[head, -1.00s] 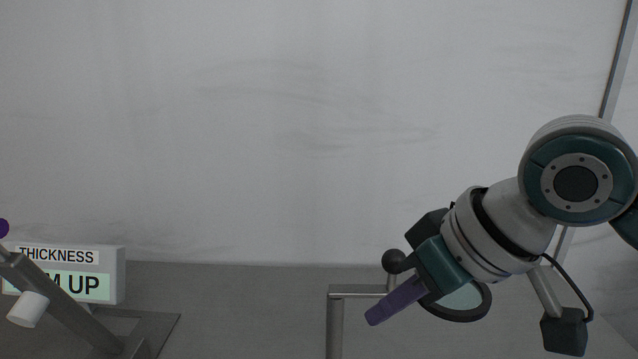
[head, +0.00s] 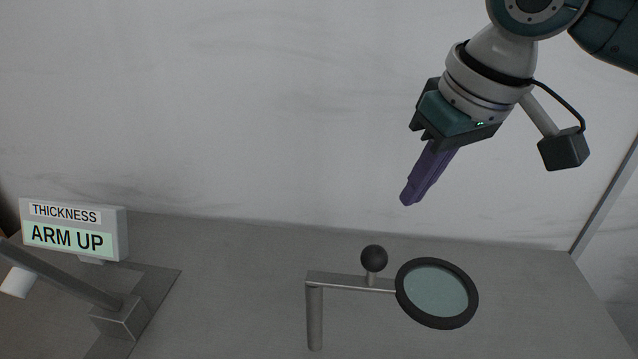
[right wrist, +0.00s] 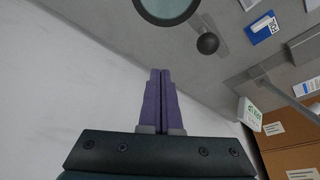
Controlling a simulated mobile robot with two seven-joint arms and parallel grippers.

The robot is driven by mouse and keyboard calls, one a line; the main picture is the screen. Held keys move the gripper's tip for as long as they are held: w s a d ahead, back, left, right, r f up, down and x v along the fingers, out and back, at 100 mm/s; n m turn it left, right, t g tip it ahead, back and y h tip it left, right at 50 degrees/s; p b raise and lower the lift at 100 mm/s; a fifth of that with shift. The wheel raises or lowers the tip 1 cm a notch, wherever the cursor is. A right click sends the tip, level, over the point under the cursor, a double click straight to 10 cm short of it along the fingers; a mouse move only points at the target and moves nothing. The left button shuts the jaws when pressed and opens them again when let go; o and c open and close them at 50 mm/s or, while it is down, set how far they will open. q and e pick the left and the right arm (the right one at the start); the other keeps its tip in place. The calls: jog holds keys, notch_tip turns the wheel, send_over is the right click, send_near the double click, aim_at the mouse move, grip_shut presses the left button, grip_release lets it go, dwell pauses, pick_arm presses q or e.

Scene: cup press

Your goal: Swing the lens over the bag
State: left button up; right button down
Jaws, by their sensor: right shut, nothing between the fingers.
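The lens (head: 437,291) is a pale green disc in a thick black ring, on a grey swing arm (head: 345,282) with a black ball knob (head: 374,258). The arm joins an upright post (head: 314,320) at its left end. My right gripper (head: 407,201) has purple fingers, shut and empty, above and behind the lens and apart from it. In the right wrist view the shut fingers (right wrist: 160,75) point toward the knob (right wrist: 208,43) and the lens (right wrist: 167,5), which is cut by the top edge. A blue and white packet (right wrist: 264,28) may be the bag; I cannot tell. My left gripper is not in view.
A sign (head: 74,229) reading THICKNESS and ARM UP stands at the left, behind a slanted grey lever (head: 62,275) with a white end. Brown boxes (right wrist: 285,145) show in the right wrist view. The counter between lever and post is clear. A pale wall stands behind.

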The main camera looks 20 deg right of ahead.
notch_tip(320, 180, down, 9)
jog(key=p, duration=0.1)
jog(key=shift+s+f, duration=0.2)
jog(key=shift+s, duration=0.2)
dwell(0.5)
